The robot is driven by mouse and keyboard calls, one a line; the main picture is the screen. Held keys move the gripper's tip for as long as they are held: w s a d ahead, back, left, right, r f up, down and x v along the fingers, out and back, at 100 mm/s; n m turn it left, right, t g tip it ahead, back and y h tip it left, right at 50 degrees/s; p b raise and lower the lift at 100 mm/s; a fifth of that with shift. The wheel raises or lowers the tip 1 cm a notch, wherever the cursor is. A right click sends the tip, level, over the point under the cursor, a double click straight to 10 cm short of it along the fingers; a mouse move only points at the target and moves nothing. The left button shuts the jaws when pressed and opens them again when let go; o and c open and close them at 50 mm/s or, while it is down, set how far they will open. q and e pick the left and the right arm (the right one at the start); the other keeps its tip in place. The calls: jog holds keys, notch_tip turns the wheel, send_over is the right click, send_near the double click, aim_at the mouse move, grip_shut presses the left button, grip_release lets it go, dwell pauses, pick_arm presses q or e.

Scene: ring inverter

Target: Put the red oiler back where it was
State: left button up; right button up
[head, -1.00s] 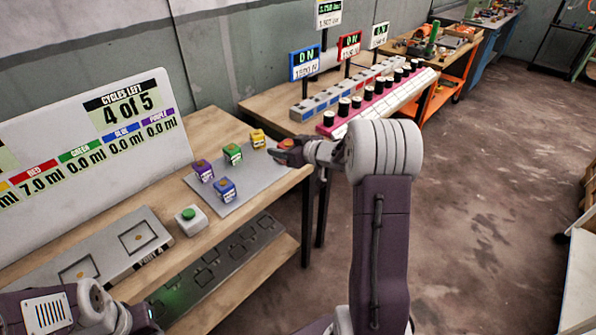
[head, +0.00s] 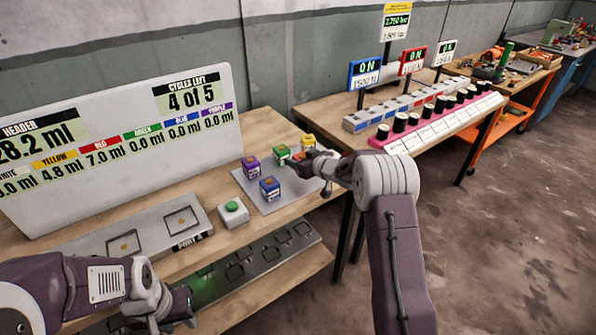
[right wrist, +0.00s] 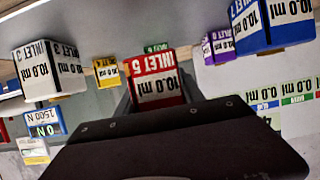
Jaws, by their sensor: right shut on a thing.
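The red oiler (right wrist: 155,78), marked INLET 5 and 10.0 ml, sits between the fingers of my right gripper (head: 304,163). My right gripper is shut on it at the right part of the grey plate (head: 285,196); I cannot tell whether the oiler touches the plate. In the head view the gripper mostly hides it. Purple (head: 252,167), blue (head: 269,188), green (head: 282,154) and yellow (head: 308,142) oilers stand on the plate. A white oiler (right wrist: 50,68) shows upside down in the right wrist view. My left gripper (head: 176,306) is low at the left, its jaws unclear.
A green button box (head: 233,213) stands in front of the plate. A grey panel with square outlines (head: 150,229) lies to the left. A display board (head: 120,150) stands behind. A second table holds a pink rack (head: 440,122) of black-capped things. A lower shelf (head: 270,285) runs underneath.

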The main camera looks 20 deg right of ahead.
notch_tip(320, 180, down, 4)
jog(key=shift+f+b, duration=0.1)
jog(key=shift+b, duration=0.75)
jog(key=o, duration=1.5)
jog(key=shift+f, duration=0.1)
jog(key=shift+c, duration=0.2)
